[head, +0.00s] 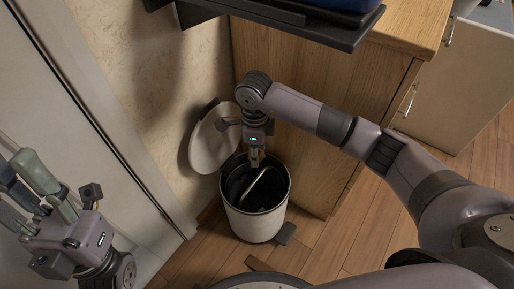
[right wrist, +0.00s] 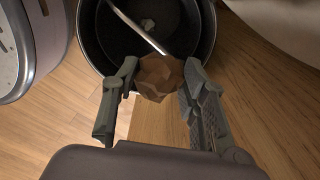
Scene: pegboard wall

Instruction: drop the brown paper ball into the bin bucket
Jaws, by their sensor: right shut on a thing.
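The bin bucket (head: 255,224) is a white cylinder with a dark rim and dark inside, standing upright on the floor near the wall. Its open top also shows in the right wrist view (right wrist: 92,47). My right gripper (head: 256,160) points down over the bucket's mouth. In the right wrist view, its fingers (right wrist: 158,88) are on either side of the brown paper ball (right wrist: 160,76), a faceted crumpled lump, and are shut on it. The ball overlaps the near rim in that view. My left gripper (head: 28,183) is at the far left, fingers apart and empty.
A round white lid (head: 212,138) stands raised behind the bucket, by the wall. A wooden cabinet (head: 300,110) is close on the right, with a dark shelf (head: 280,18) above. A bright bar (right wrist: 134,27) crosses the bucket's mouth.

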